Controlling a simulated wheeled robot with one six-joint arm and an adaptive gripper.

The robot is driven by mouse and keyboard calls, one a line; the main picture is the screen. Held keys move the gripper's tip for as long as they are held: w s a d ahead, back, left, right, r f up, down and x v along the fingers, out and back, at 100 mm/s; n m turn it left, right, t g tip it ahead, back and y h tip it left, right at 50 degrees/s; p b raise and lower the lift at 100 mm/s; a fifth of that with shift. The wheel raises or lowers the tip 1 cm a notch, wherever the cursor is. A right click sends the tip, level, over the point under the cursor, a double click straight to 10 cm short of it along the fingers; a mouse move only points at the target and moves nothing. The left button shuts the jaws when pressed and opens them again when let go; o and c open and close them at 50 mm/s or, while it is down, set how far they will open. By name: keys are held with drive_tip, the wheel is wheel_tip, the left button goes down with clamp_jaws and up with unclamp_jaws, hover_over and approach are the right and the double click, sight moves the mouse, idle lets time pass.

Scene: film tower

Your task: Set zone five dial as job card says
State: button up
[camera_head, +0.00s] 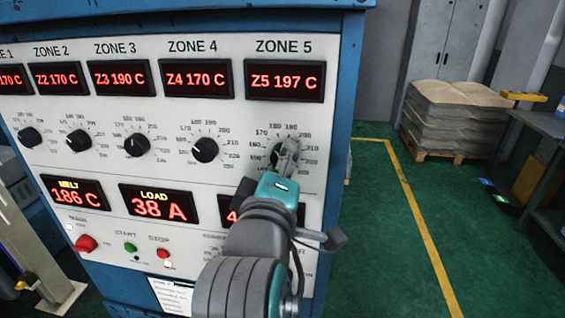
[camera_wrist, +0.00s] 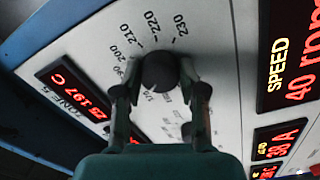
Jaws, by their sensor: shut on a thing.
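The zone five dial (camera_wrist: 160,68) is a round black knob on the white panel, with a printed scale around it; 200 to 230 reads clearly in the wrist view. My gripper (camera_wrist: 160,80) is shut on the dial, one finger on each side. In the head view my gripper (camera_head: 286,152) covers most of the dial and part of its scale. The dial's pointer mark cannot be made out. The zone 5 display (camera_head: 285,82) above it reads Z5 197 C. A white printed card (camera_head: 171,295) shows low on the panel, partly cut off; its text is too small to read.
The other zone dials, such as the zone 4 dial (camera_head: 205,149), sit in a row to the left. A red main knob (camera_head: 86,243) and start and stop buttons are lower left. A stacked pallet (camera_head: 455,118) stands right, beyond open green floor.

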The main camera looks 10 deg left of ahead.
drive_tip(key=shift+n, duration=1)
drive_tip(key=o, duration=1.1)
drive_tip(key=shift+o, duration=0.2)
drive_tip(key=s, duration=0.7)
drive_tip(key=shift+s+f, duration=0.15)
drive_tip(key=shift+s, duration=0.15)
drive_tip(key=shift+a, duration=0.1)
